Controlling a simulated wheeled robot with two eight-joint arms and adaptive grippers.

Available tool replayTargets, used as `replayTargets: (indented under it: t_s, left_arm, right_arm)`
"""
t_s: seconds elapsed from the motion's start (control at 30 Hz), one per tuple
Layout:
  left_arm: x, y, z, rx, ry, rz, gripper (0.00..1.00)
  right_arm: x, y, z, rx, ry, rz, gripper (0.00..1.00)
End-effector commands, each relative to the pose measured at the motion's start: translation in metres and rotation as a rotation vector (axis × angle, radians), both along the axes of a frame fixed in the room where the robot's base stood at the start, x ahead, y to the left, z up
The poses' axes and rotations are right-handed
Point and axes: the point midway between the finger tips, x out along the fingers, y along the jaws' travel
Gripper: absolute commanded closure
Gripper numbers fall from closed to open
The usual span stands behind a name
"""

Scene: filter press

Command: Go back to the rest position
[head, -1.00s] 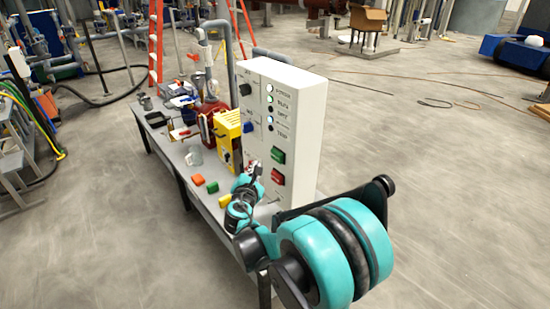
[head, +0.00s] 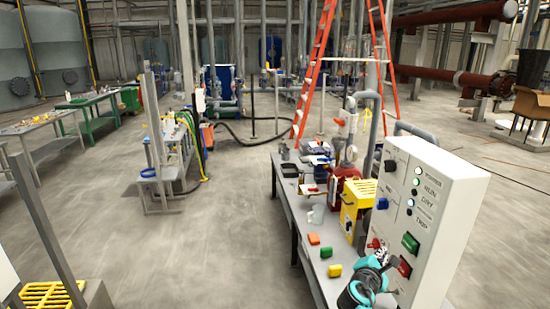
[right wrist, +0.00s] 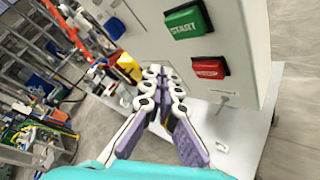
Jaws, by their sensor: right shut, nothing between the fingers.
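My right gripper (head: 384,258) is at the lower right of the head view, in front of the white control panel (head: 440,190). It also shows in the right wrist view (right wrist: 155,72), with its fingers together and nothing between them. The panel's green START button (right wrist: 188,22) and red button (right wrist: 209,67) are just beyond and to the right of the fingers there. A gap to the panel face cannot be judged exactly. My left gripper is in neither view.
The grey bench (head: 312,275) carries an orange block (head: 313,239), a green block (head: 326,252), a yellow block (head: 334,270) and a yellow machine (head: 356,212). An orange ladder (head: 316,70) stands behind.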

Motion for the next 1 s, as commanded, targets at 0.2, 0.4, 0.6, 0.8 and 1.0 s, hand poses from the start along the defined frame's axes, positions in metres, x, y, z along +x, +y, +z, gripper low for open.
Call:
replayTargets:
  t_s: [0.2, 0.4, 0.6, 0.8, 1.0]
  left_arm:
    - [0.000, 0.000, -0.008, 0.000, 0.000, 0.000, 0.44]
    - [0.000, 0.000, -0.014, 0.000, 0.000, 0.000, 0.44]
    - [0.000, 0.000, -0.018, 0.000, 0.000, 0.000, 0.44]
    - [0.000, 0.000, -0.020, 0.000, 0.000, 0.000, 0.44]
    - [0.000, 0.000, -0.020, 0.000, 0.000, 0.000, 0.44]
  right_arm:
    - [-0.078, 0.036, -0.015, 0.599, -0.171, -0.160, 1.00]
    - [-0.160, 0.093, -0.048, 1.181, -0.282, -0.399, 1.00]
    - [-0.227, 0.154, -0.080, 1.628, -0.316, -0.664, 1.00]
    - [-0.257, 0.186, -0.092, 1.822, -0.311, -0.814, 1.00]
    - [-0.260, 0.189, -0.093, 1.844, -0.311, -0.833, 1.00]
